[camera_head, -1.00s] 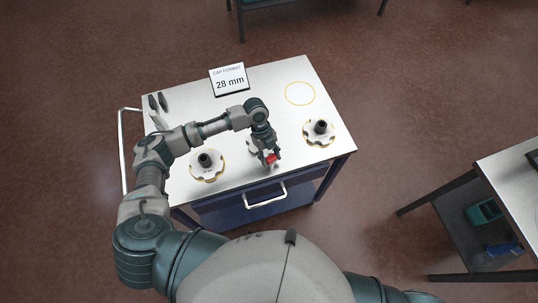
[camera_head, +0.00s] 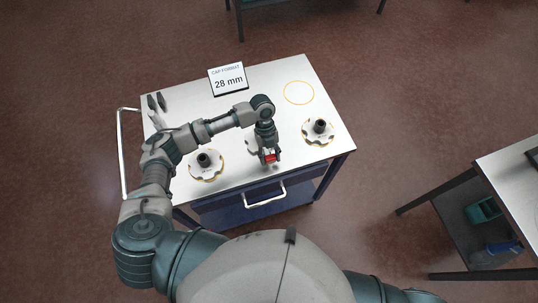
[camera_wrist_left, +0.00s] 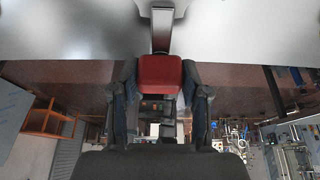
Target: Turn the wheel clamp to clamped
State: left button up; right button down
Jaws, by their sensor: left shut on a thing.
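The wheel clamp shows as a red grip (camera_head: 270,158) on a grey lever near the front edge of the table. In the left wrist view the red grip (camera_wrist_left: 160,73) sits between my fingers, and the grey lever (camera_wrist_left: 162,30) runs up from it over the pale table top. My left gripper (camera_head: 268,154) is shut on the red grip; it also shows in the left wrist view (camera_wrist_left: 160,88). The clamp's base is mostly hidden under my gripper and wrist. My right gripper is out of view.
A white notched wheel with a dark hub (camera_head: 206,165) stands left of my gripper, another (camera_head: 319,131) to its right. A "28 mm" sign (camera_head: 228,79) stands at the back. A yellow ring (camera_head: 299,93) marks bare table (camera_head: 275,80). Dark prongs (camera_head: 157,101) lie back left.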

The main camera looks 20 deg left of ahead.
aim_at(268, 151)
pick_arm(q)
jog(key=shift+d+r, duration=0.15)
jog(key=o, duration=1)
jog(key=shift+s, duration=0.1)
jog(key=shift+c, duration=0.2)
jog(key=shift+o, duration=0.9)
jog(key=shift+s+d, duration=0.1)
jog(key=v, duration=1.2)
jog(key=shift+d, duration=0.1)
